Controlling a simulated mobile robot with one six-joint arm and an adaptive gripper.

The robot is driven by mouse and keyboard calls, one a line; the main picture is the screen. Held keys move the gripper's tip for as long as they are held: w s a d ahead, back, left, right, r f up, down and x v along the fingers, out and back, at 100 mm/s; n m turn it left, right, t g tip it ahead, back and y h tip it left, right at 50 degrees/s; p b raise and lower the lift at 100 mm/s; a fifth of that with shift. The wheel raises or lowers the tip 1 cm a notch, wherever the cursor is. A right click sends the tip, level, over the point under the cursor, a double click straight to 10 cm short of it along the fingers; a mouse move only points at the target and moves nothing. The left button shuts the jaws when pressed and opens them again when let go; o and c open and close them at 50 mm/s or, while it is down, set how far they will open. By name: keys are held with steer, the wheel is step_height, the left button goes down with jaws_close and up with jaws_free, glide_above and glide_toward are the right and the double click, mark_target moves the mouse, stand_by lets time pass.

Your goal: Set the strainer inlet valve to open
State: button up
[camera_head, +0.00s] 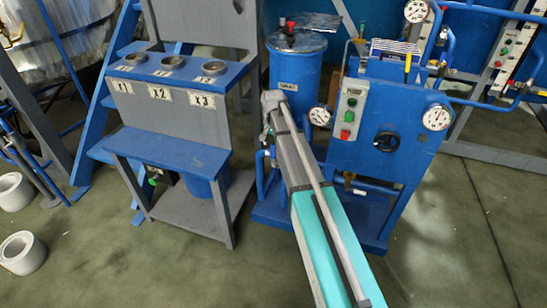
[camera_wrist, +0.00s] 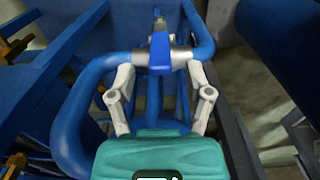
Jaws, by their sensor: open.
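In the wrist view, a valve with a blue handle (camera_wrist: 160,50) sits on a curved blue pipe (camera_wrist: 84,97). The handle points roughly away from my gripper, and a light grey fitting shows beside it. My gripper (camera_wrist: 161,74) is open, with one grey finger on each side of the valve. I cannot tell whether a finger touches the fitting. In the head view, the blue drum (camera_head: 300,68) with a white label stands behind my arm.
A blue pump panel (camera_head: 392,108) with gauges, buttons and a black handwheel stands right of my arm. A grey and blue stand (camera_head: 190,158) marked X1, X2 and X3 is at left. Blue frame bars lie close around the pipe. Open floor (camera_head: 130,270) shows in front.

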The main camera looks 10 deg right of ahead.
mark_target(273, 157)
steer(key=shift+f+b, duration=2.4)
steer(key=shift+f, duration=0.25)
jaws_close()
